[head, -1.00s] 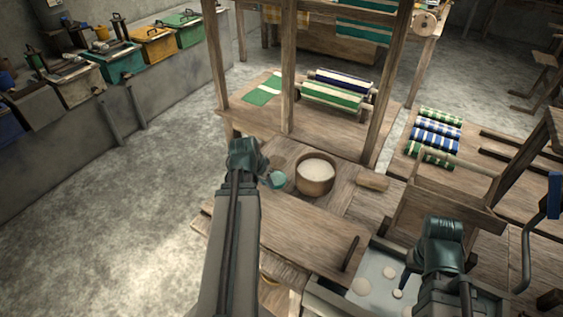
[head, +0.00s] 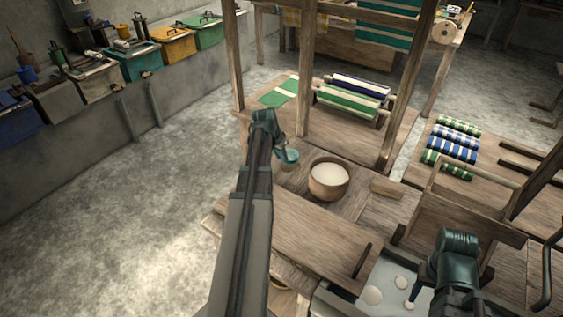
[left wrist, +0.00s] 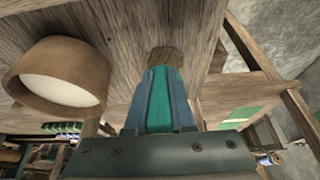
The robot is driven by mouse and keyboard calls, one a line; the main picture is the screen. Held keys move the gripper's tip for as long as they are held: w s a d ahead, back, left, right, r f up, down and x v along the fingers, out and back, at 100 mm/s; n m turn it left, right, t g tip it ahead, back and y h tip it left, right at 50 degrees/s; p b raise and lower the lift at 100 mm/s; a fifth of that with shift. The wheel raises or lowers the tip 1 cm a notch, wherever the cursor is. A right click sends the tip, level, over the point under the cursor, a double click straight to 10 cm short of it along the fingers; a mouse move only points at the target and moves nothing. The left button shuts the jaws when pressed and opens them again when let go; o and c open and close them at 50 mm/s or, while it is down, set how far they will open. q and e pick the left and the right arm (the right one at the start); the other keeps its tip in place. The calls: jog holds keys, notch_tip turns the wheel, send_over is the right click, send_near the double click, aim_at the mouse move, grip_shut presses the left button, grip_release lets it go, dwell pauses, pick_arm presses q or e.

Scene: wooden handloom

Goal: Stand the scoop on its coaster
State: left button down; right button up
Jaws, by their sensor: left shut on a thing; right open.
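The scoop (head: 288,160) is a small teal piece with a paler top, in the head view left of the wooden bowl. My left gripper (head: 280,143) is shut on it. In the left wrist view the teal of the scoop (left wrist: 158,100) shows between the two blue-grey fingers. A small brown wooden piece (left wrist: 165,57) shows just past the fingertips; I cannot tell whether it is the coaster or part of the scoop. I cannot make out the coaster in the head view. My right gripper (head: 412,298) is open and empty over the grey tray.
The wooden bowl (head: 328,190) of pale contents stands close right of the scoop and shows in the left wrist view (left wrist: 35,75). A wooden block (head: 387,189) lies right of it. Loom posts (head: 307,70) rise behind. The grey tray (head: 385,268) holds pale discs.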

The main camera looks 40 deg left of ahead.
pick_arm(q)
jog(key=shift+w+a, duration=0.1)
jog(key=shift+w, duration=0.05)
jog(key=shift+w+a, duration=0.35)
jog(key=shift+w, duration=0.1)
notch_tip(320, 180, down, 4)
jog(key=b, duration=0.3)
jog(key=shift+s+d+r+b, duration=0.1)
jog(key=shift+r+b, duration=0.05)
jog(key=shift+b, duration=0.2)
jog(key=c, duration=0.8)
grip_release()
jog(key=shift+o, duration=0.2)
